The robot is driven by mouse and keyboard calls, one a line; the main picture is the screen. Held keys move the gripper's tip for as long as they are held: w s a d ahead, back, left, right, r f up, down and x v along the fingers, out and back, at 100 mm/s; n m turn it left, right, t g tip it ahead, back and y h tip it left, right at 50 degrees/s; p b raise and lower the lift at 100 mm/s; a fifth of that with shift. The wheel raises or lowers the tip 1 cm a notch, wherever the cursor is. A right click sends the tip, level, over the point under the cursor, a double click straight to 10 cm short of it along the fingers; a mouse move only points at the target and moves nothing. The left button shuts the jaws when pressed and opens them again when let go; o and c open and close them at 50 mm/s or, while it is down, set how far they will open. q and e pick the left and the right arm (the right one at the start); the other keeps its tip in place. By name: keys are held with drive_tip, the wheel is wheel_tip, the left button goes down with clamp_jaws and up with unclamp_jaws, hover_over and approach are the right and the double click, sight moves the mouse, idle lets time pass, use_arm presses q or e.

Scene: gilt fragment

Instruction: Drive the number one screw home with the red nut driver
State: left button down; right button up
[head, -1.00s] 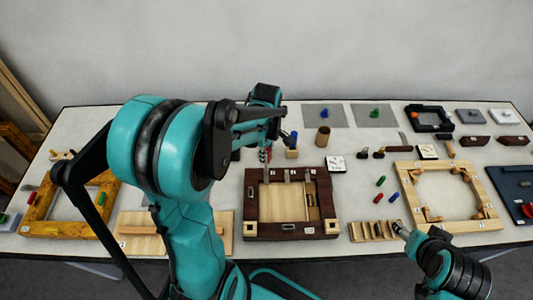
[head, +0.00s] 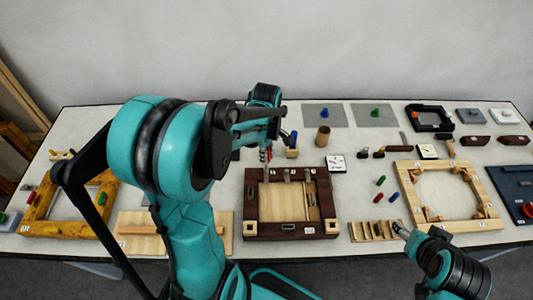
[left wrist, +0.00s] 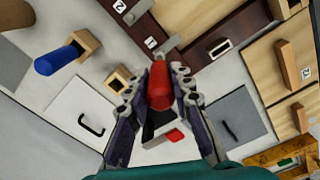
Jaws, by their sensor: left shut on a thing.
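My left gripper (head: 267,153) is shut on the red nut driver (left wrist: 158,88), whose red handle sits between the fingers in the left wrist view. In the head view only a little red shows beneath the gripper, just above the dark wooden frame (head: 251,205). That frame has several grey fittings along its far side. Its dark wood with white number labels also shows in the left wrist view (left wrist: 133,22). I cannot make out the number one screw. My right gripper (head: 400,230) is at the lower right; its fingers are unclear.
A blue-handled tool (left wrist: 55,60) stands in a wooden block near the left gripper. An empty-looking wooden block (left wrist: 118,79) is beside it. A tan cup (head: 323,135) stands behind the frame. A pale wooden frame (head: 411,196) and a slotted tray (head: 376,231) are at right.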

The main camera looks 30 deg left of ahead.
use_arm(q)
drive_tip(key=shift+r+p, duration=1.7)
drive_tip(key=shift+r, duration=0.7)
